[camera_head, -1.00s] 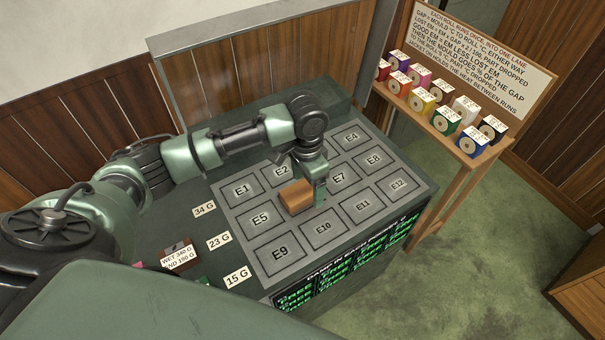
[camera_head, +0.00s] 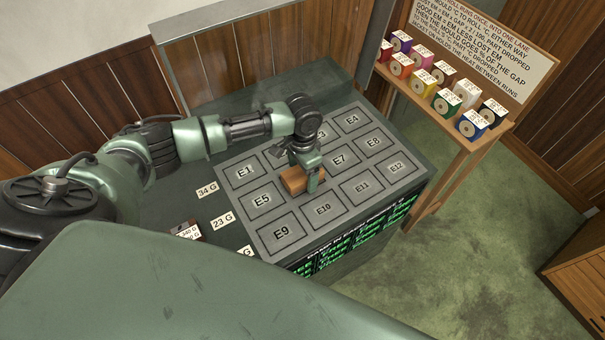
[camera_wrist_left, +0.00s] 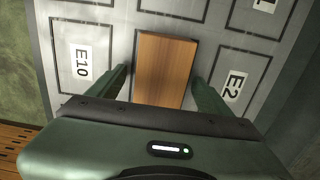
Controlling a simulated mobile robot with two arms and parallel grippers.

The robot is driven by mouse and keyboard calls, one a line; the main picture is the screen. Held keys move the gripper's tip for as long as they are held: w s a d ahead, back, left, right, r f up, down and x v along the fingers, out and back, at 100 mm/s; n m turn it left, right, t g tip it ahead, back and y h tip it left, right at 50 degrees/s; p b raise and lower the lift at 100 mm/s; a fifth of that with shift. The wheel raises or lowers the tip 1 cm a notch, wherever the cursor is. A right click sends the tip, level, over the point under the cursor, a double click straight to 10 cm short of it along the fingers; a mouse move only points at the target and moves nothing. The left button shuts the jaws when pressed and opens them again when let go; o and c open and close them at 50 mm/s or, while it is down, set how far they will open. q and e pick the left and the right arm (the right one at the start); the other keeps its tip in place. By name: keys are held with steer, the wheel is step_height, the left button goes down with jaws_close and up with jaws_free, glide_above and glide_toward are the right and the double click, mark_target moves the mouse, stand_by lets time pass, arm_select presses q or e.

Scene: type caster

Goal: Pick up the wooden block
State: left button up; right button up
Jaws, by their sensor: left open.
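The wooden block (camera_head: 292,181) is an orange-brown box on the grey grid plate (camera_head: 262,221), in the cell between E5 and E7. In the left wrist view the block (camera_wrist_left: 164,70) lies between the two fingers. My left gripper (camera_head: 311,178) is over the block, pointing down. In the left wrist view its fingers (camera_wrist_left: 160,88) are apart, one on each side of the block, with a visible gap on each side. Part of the block is hidden behind the gripper in the head view. My right gripper is not in view.
A wooden stand (camera_head: 447,127) with several coloured rolls and a sign is at the right. Weight cards such as 34 G (camera_head: 207,190) lie left of the plate. A clear panel (camera_head: 262,62) rises behind the table. The other plate cells look empty.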

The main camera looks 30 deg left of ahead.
arm_select(q)
steer(key=c, duration=1.4)
steer(key=shift+c, duration=1.2)
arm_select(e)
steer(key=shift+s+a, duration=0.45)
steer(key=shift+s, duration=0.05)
arm_select(q)
steer(key=shift+r, duration=0.1)
